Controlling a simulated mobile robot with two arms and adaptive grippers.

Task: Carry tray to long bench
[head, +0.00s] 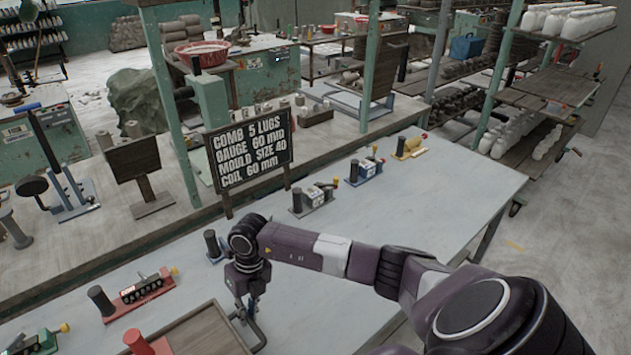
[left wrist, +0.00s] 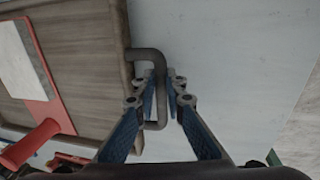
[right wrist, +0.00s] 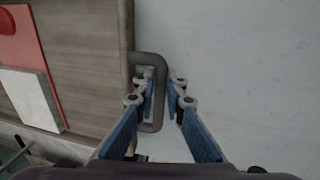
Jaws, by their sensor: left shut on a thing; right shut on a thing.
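The wooden tray (head: 212,327) shows in part at the bottom of the head view, over a long grey-topped bench (head: 430,195). My right gripper (head: 250,312) is at its right edge. In the right wrist view my right gripper (right wrist: 162,84) is shut on the tray's grey bar handle (right wrist: 150,58). In the left wrist view my left gripper (left wrist: 163,84) is shut on the other bar handle (left wrist: 147,54). The left gripper is outside the head view. A red plate with a pale slab (right wrist: 33,98) lies in the tray. I cannot tell whether the tray touches the bench.
A black sign (head: 249,150) stands at the bench's far edge. The bench top right of my arm is clear. Shelves of white bottles (head: 568,22) stand beyond.

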